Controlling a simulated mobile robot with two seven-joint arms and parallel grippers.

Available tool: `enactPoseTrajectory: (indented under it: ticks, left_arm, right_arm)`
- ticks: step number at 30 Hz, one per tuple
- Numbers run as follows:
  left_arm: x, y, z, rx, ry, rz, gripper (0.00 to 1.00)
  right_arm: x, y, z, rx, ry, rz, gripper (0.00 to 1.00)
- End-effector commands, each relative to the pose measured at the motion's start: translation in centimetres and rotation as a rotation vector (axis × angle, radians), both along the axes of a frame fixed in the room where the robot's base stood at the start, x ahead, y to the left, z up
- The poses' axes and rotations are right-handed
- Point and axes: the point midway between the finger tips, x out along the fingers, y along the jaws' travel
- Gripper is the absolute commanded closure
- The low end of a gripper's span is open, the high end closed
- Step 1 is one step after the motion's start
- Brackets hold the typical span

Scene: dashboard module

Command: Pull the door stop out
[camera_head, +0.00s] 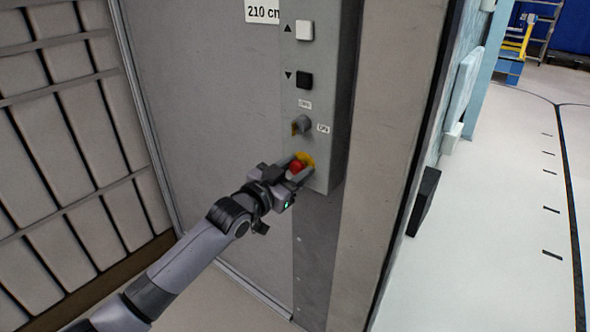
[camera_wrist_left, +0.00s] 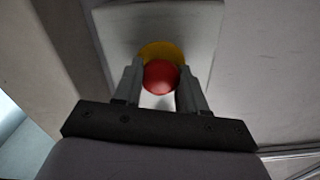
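The door stop is a round red button (camera_head: 297,166) on a yellow base, low on the grey control panel (camera_head: 324,120). It also shows in the left wrist view as a red knob (camera_wrist_left: 161,77) in front of its yellow ring (camera_wrist_left: 160,49). My left gripper (camera_head: 294,170) is at the button. In the left wrist view its two fingers (camera_wrist_left: 161,82) stand on either side of the red knob and appear to touch it. The head view hides part of the button behind the gripper. My right gripper is in neither view.
Above the button the panel has a rotary switch (camera_head: 302,125), a black down button (camera_head: 304,80) and a white up button (camera_head: 304,30). A beige post (camera_head: 385,130) stands right of the panel. Open floor (camera_head: 510,210) lies farther right.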

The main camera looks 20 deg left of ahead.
Motion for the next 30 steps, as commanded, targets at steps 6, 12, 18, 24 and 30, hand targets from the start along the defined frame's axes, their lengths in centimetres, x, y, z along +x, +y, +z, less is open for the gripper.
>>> enactPoseTrajectory:
  ticks: [6,12,18,24,30]
  left_arm:
    - [-0.3,0.1,0.2,0.000,0.001,0.000,1.00]
    - [-0.6,0.2,-0.1,0.000,0.001,-0.001,1.00]
    - [-0.6,0.2,-0.2,0.001,0.002,-0.001,0.43]
    - [-0.6,0.2,-0.1,0.000,0.001,-0.001,0.33]
    - [-0.8,0.3,-0.1,0.000,0.001,0.000,0.33]
  right_arm:
    - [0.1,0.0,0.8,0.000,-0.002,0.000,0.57]
    - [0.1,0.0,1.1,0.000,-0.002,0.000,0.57]
    - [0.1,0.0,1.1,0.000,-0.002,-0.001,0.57]
    - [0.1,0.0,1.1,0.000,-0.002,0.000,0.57]
    - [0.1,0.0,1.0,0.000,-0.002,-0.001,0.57]
